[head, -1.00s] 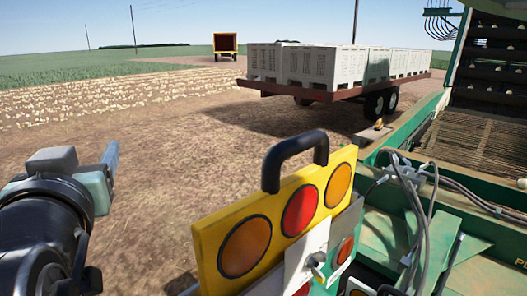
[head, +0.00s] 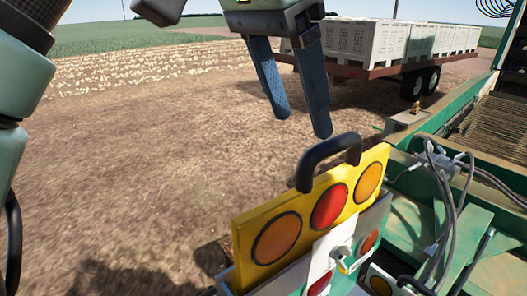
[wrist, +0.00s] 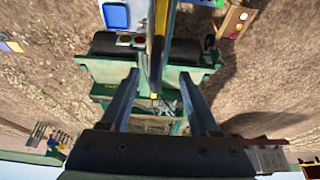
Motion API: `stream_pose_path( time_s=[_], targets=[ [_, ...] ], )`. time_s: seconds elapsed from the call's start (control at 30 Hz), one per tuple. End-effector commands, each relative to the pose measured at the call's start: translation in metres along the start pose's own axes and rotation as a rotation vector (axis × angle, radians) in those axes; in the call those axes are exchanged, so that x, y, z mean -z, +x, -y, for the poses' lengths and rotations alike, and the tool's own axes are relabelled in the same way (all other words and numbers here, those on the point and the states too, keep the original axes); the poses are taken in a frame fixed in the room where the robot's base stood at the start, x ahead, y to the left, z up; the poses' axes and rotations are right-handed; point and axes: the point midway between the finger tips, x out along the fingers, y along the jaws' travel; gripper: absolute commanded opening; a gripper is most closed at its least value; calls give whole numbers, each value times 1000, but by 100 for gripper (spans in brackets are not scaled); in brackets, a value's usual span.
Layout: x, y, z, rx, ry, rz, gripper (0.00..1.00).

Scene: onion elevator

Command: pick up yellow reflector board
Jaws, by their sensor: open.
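The yellow reflector board (head: 308,193) stands upright, slightly tilted, at the lower middle of the head view. It has orange and red round reflectors and a black handle (head: 328,150) on its top edge. My gripper (head: 303,123) is open and empty above the handle, pointing down, with a small apparent gap between fingertips and handle. In the wrist view the board (wrist: 159,38) shows nearly edge-on, lined up between the two fingers of my gripper (wrist: 158,74). The board's lower part is hidden behind a white plate.
Green machine framework (head: 480,205) with grey hoses lies right of the board. A trailer (head: 370,70) with pale crates (head: 410,42) stands on the field behind. Bare soil (head: 150,150) lies open to the left.

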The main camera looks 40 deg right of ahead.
Motion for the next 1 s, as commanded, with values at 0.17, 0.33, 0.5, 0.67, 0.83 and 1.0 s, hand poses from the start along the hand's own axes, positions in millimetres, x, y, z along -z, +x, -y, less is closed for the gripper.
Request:
stream_pose_path(
  time_s=[0.17,0.33,0.5,0.67,0.83,1.0],
  targets=[
    [-1,20,-2,-9,3,12,62],
    [-3,54,-3,-6,4,10,62],
    [-2,71,-2,-5,3,8,62],
    [0,77,-2,-5,3,7,62],
    [1,89,-4,-5,4,8,62],
    [6,111,-6,-4,4,8,62]
  ],
)
